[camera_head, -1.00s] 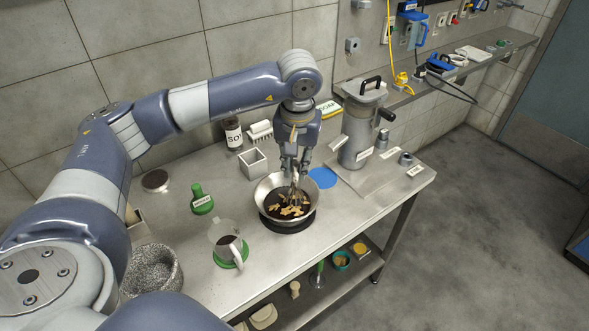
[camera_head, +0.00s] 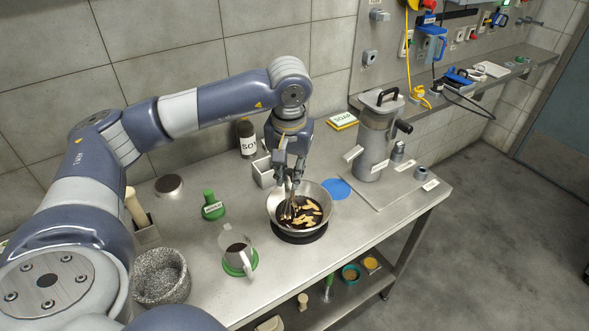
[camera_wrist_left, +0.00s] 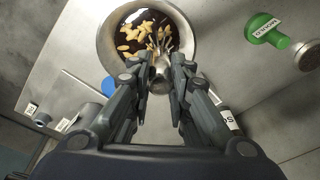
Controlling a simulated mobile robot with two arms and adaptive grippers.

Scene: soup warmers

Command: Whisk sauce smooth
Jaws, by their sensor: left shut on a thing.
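A metal pan (camera_head: 322,193) holds dark sauce (camera_head: 299,218) with several pale yellow-brown pieces (camera_head: 309,212) in it. The pan stands on a black round base (camera_head: 300,238) on the steel table. My left gripper (camera_head: 289,184) is over the back left part of the pan, pointing down. It is shut on a whisk (camera_head: 287,207), whose wires reach into the sauce. In the left wrist view the whisk (camera_wrist_left: 161,52) shows between the fingers (camera_wrist_left: 159,78), its wires among the pieces. The whisk's handle is mostly hidden by the fingers. My right gripper is not in view.
A jug (camera_head: 236,250) on a green mat stands front left of the pan. A metal press (camera_head: 375,135) stands right, beside a blue disc (camera_head: 336,189).

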